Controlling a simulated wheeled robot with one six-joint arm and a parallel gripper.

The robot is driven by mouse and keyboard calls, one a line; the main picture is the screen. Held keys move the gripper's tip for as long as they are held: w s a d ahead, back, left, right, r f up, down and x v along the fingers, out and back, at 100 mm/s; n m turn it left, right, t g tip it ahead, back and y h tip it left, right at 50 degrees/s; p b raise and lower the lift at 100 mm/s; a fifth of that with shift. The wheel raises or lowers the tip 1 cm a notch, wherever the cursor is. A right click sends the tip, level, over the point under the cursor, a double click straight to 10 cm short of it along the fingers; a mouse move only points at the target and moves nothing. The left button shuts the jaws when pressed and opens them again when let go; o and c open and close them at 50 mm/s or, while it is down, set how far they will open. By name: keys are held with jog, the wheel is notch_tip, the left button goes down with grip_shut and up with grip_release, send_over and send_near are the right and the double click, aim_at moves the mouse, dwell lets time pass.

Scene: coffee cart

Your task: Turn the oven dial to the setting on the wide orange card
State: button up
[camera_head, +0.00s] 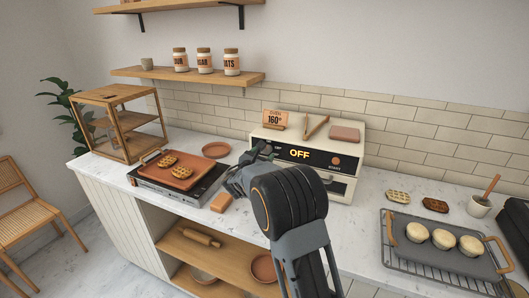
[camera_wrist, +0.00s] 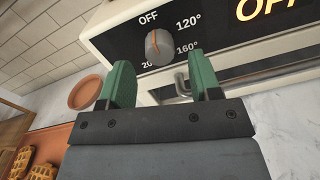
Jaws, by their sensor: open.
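The oven (camera_head: 310,176) is a cream box on the counter with a black front panel; its display (camera_head: 299,154) reads OFF. The orange card (camera_head: 274,114) stands on its top and reads 160°. In the wrist view the grey oven dial (camera_wrist: 159,47) has an orange mark that points up toward OFF. Labels for 120° and 160° are to its right, and one partly hidden label begins with 20. My gripper (camera_wrist: 162,82) is open, its green fingers short of the dial and apart from it. In the head view my gripper (camera_head: 252,165) hides the dial.
A tongs-like wooden tool (camera_head: 316,128) and a pinkish block (camera_head: 345,134) lie on the oven. A black hob with an orange tray (camera_head: 171,180) of waffles is to the left. An orange block (camera_head: 221,202) lies near my gripper.

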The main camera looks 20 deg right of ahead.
jog(key=shift+x, duration=1.05)
jog(key=c, duration=0.9)
